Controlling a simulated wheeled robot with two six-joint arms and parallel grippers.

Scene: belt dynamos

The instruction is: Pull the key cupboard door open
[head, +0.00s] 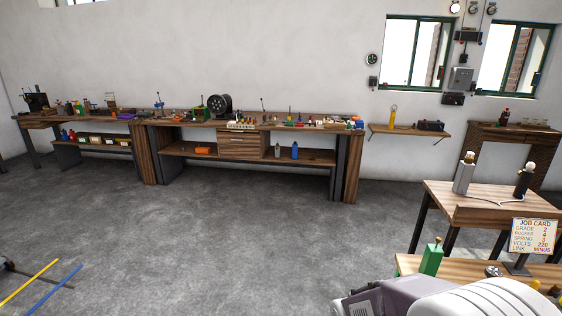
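No key cupboard can be made out for certain in the head view. A small grey box (461,78) hangs on the wall between the two windows, far off at the right. It may be the cupboard, but it is too small to tell, and no open door shows on it. Neither of my grippers is in view.
A long wooden workbench (345,170) with many small items runs along the back wall. A wall shelf (408,130) is right of it. A wooden table (480,208) with a job card (533,235) before it stands at the right. A blue bar (52,290) lies lower left. The middle floor is clear.

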